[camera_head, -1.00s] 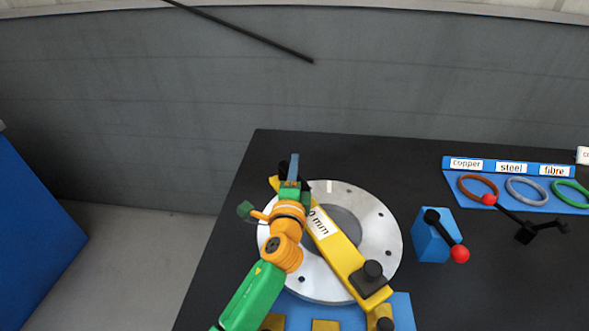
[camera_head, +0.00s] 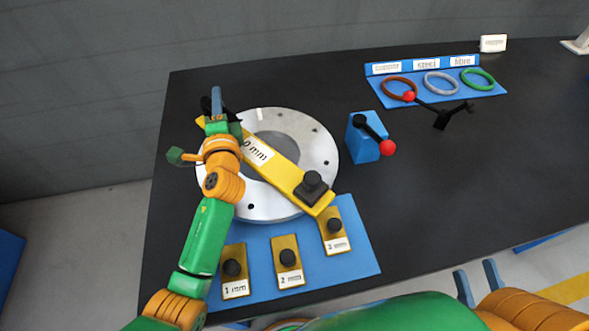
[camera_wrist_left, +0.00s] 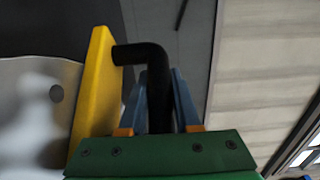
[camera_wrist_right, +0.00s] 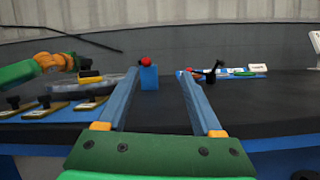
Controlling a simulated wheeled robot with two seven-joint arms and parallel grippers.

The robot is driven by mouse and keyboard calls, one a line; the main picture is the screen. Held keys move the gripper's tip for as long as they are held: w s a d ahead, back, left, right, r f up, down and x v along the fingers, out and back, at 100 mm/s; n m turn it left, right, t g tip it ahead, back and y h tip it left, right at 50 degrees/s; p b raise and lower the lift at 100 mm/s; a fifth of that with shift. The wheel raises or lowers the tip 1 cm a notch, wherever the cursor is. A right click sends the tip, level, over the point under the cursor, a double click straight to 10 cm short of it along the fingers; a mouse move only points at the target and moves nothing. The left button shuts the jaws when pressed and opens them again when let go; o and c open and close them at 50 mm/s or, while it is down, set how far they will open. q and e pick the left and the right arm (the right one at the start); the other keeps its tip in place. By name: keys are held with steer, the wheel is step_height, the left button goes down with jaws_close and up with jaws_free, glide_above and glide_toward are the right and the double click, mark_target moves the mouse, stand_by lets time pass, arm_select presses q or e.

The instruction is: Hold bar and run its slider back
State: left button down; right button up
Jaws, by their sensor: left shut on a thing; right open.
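A yellow bar (camera_head: 285,175) with a "0 mm" label lies across the round metal flange (camera_head: 318,150). Its black slider with a knob (camera_head: 312,187) sits near the bar's near right end. My left gripper (camera_head: 216,108) is at the bar's far left end, shut on the black bent handle (camera_wrist_left: 157,70), which rises beside the bar (camera_wrist_left: 97,95) in the left wrist view. My right gripper (camera_head: 478,280) is open and empty at the lower right, off the table's near edge. The right wrist view shows its spread fingers (camera_wrist_right: 160,78) facing the table.
A blue mat (camera_head: 350,265) holds several yellow gauge blocks with black knobs (camera_head: 288,258). A blue block with a red-tipped lever (camera_head: 364,142) stands right of the flange. Behind it are coloured rings on a blue rack (camera_head: 440,88) and a black lever (camera_head: 440,110). The right tabletop is clear.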

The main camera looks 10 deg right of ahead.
steer(key=w+a+r+n+y, duration=0.3)
steer(key=a+r+n+y, duration=0.1)
steer(key=n+y, duration=0.4)
steer(key=n+g+y, duration=0.5)
steer(key=g+y, duration=0.2)
steer(key=g, duration=0.6)
glide_toward(312, 185)
steer(key=w+f, duration=0.1)
steer(key=w, duration=0.1)
steer(key=shift+t, duration=0.3)
steer(key=x, duration=1.2)
steer(key=shift+a, duration=0.3)
jaws_close()
